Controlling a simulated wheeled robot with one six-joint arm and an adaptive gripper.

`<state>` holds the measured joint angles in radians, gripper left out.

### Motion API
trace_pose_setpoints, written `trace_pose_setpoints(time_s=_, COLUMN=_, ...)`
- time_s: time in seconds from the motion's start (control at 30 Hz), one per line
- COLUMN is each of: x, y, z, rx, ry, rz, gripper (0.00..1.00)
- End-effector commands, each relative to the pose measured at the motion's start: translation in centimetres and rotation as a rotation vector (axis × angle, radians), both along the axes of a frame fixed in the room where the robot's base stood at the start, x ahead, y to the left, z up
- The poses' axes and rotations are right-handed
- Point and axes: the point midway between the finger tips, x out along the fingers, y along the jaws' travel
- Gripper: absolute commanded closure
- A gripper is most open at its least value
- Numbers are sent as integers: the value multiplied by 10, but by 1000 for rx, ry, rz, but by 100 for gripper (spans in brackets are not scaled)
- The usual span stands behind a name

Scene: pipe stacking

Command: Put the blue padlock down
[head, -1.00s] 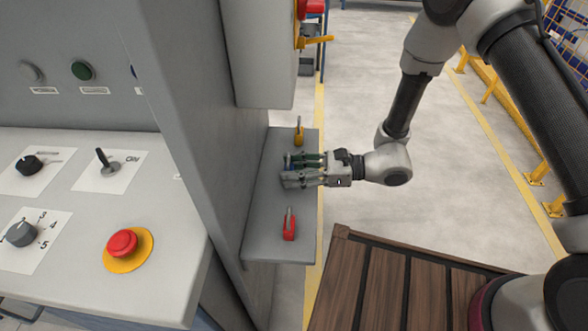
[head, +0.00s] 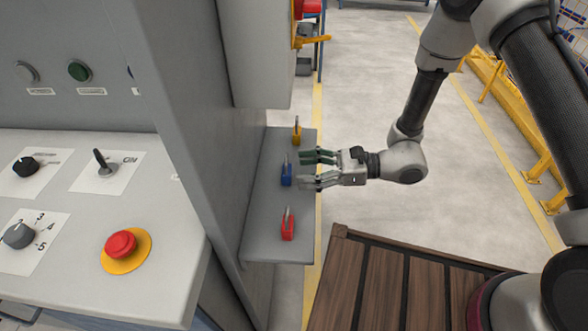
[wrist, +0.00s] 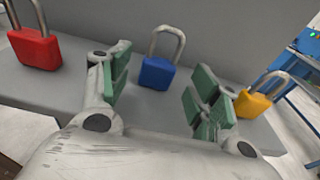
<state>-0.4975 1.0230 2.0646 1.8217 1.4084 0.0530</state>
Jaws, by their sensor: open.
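The blue padlock (head: 286,175) stands upright on the grey shelf (head: 262,222), between the yellow and red padlocks. In the wrist view the blue padlock (wrist: 157,72) shows ahead of the fingers with its shackle up, apart from them. My gripper (head: 312,170) is open and empty, just right of the blue padlock. Its green-padded fingers (wrist: 160,95) are spread wide in the wrist view.
A red padlock (head: 288,226) stands at the near end of the shelf and a yellow padlock (head: 297,130) at the far end. A grey cabinet wall (head: 190,120) rises left of the shelf. A slatted wooden surface (head: 390,285) lies at lower right. Open floor is to the right.

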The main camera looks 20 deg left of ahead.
Motion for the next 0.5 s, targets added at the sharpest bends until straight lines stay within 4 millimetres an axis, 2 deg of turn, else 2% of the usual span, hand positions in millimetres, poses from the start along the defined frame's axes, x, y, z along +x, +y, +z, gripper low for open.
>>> trace_pose_setpoints(time_s=0.2, x=13, y=-48, z=7, rx=1, ry=2, rz=-4, gripper=38)
trace_pose_setpoints(time_s=0.33, x=17, y=-67, z=11, rx=1, ry=1, rz=-3, gripper=38)
trace_pose_setpoints(time_s=0.5, x=19, y=-78, z=12, rx=1, ry=0, rz=-1, gripper=38)
